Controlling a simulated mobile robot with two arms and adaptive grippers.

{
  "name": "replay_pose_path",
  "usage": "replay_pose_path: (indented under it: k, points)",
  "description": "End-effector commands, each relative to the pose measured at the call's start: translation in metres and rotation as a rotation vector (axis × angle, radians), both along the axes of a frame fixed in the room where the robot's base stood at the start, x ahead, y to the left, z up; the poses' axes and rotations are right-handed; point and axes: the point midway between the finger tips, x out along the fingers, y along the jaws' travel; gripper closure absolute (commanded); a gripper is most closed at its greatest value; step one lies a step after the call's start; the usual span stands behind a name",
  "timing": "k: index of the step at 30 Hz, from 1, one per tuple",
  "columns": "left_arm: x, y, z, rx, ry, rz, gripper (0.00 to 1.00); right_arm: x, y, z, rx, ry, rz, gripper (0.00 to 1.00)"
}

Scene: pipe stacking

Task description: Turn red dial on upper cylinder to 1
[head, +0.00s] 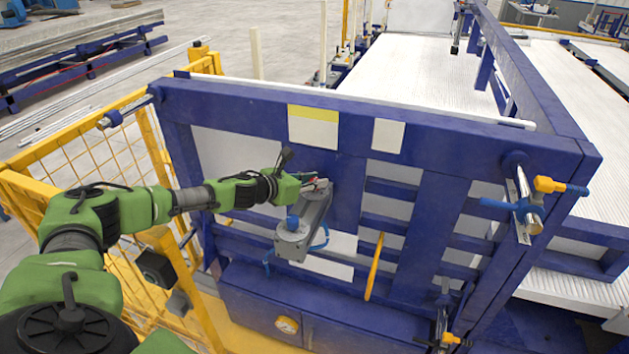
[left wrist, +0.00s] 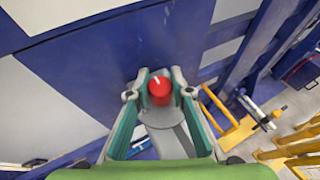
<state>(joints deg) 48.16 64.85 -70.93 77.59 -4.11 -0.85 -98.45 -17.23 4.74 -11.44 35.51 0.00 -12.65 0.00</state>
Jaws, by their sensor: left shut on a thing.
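The red dial (left wrist: 159,90) sits between the two fingers of my left gripper (left wrist: 160,92) in the left wrist view. A small white mark shows on its top, pointing up and slightly left. The gripper is shut on the dial. In the head view my left gripper (head: 318,185) is at the top end of the grey cylinder (head: 303,230), and the dial is mostly hidden there. No numbers on the dial can be read. My right gripper is not in view.
The blue frame (head: 400,140) stands right behind the cylinder. A yellow handle (head: 374,268) hangs to its right, and a yellow mesh fence (head: 85,160) stands at the left. A blue and yellow fitting (head: 525,205) sticks out at the right corner.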

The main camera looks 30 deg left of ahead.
Motion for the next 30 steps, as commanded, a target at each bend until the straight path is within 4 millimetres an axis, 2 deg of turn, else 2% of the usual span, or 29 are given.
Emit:
replay_pose_path:
  k: [11, 30]
  points:
    - [0.0000, -0.0027, 0.0000, -0.003, 0.000, 0.174, 1.00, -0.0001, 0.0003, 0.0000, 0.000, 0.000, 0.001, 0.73]
    - [0.0013, -0.0043, -0.0003, -0.008, 0.002, 0.773, 1.00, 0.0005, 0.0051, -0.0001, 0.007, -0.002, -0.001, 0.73]
